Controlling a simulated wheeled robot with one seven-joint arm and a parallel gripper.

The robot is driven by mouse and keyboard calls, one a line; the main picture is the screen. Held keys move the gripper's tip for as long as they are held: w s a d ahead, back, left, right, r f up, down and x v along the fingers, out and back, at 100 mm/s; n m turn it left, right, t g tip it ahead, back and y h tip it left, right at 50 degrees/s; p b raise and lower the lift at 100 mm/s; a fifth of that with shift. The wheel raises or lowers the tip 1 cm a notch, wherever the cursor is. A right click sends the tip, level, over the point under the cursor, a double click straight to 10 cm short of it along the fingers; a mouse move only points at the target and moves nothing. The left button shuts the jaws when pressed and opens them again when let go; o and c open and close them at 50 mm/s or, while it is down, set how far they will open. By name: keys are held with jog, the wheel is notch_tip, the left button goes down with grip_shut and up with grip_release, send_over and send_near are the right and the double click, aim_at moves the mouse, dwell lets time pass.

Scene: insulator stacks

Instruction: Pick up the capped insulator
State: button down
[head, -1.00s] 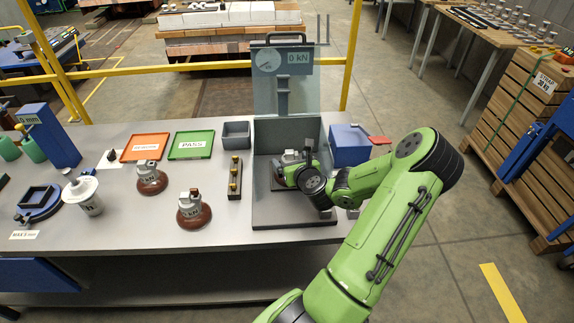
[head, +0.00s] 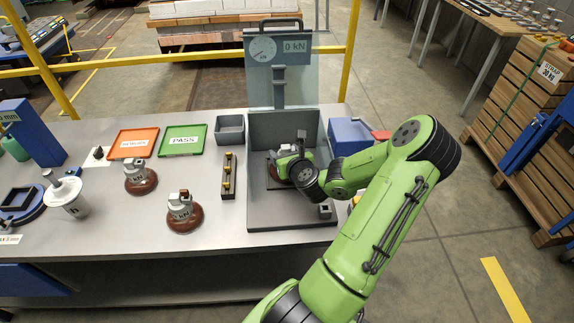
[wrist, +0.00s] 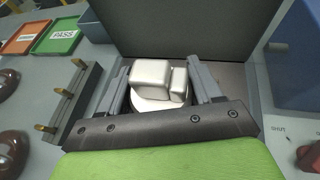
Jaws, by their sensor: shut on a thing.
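The capped insulator, a brown disc with a pale metal cap, stands in the grey test bay (head: 258,214); its brown rim (head: 273,172) shows just left of my gripper in the head view. My gripper (head: 287,153) is down inside the bay. In the wrist view its two grey fingers (wrist: 158,76) stand either side of the blocky metal cap (wrist: 152,75), shut on it. The wrist body hides the lower insulator. Whether it is clear of the bay floor cannot be told.
Two similar brown insulators (head: 140,179) (head: 185,215) stand left on the table. A pegged rack (head: 228,178) is close to the bay's left side. Behind are green PASS (head: 183,153) and orange (head: 152,136) trays and a grey bin (head: 230,131). A blue box (head: 350,140) stands right.

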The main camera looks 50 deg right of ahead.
jog(key=shift+r, duration=0.15)
notch_tip(320, 180, up, 10)
jog(key=p, duration=0.5)
jog(key=shift+w+p, duration=0.1)
jog(key=shift+p, duration=0.3)
